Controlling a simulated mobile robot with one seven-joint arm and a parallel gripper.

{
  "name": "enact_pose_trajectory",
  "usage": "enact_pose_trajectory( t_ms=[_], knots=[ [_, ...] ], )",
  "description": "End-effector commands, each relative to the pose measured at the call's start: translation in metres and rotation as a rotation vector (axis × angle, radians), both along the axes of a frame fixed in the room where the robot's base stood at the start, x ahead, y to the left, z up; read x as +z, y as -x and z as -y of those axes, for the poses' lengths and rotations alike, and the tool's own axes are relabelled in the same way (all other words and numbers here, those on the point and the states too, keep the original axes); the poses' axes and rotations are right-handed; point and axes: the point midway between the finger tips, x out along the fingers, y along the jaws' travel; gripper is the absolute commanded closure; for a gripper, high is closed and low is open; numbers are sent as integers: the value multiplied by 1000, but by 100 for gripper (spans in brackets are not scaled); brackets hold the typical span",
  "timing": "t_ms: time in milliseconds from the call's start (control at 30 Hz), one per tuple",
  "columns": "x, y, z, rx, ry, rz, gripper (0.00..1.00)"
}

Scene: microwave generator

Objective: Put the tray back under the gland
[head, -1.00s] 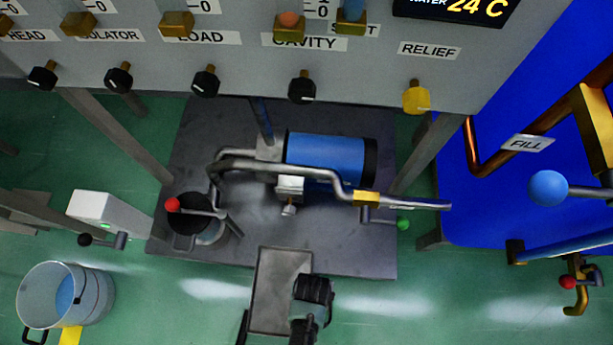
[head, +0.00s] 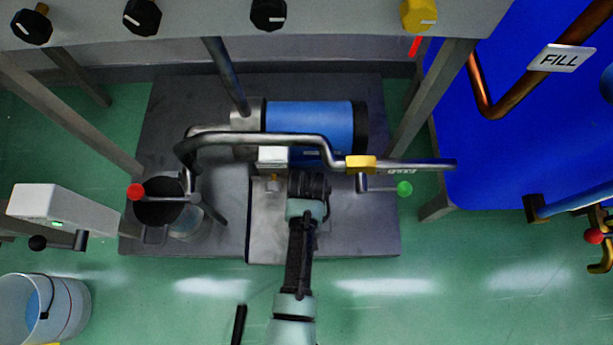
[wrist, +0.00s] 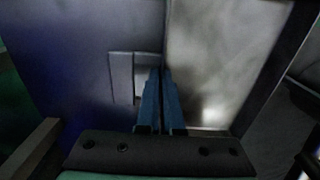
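The tray (head: 266,228) is a shallow grey metal pan. It is on or just above the dark base plate, with its far end below the gland's pale block (head: 272,156). My gripper (head: 305,180) is at the tray's right side in the head view. In the wrist view, the blue fingers (wrist: 161,98) are nearly together, astride the tray's thin side wall. The tray's bright floor (wrist: 215,65) lies to their right. My gripper hides part of the tray's right edge, and the fingertips are hidden in the head view.
A blue motor (head: 310,128) and a bent grey pipe (head: 255,139) with a yellow fitting (head: 360,163) stand over the plate. A dark pot (head: 158,205) is at the left. Frame legs (head: 75,115) flank the plate. The green floor in front is mostly clear.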

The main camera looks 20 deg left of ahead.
Motion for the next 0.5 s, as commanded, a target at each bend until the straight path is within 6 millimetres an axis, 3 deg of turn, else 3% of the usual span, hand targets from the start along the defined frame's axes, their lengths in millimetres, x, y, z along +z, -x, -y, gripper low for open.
enact_pose_trajectory(
  t_ms=[67, 500],
  knots=[
    [-13, -1, -1, 0, -2, 3, 100],
    [-15, -1, 0, 0, -2, 3, 100]
  ],
)
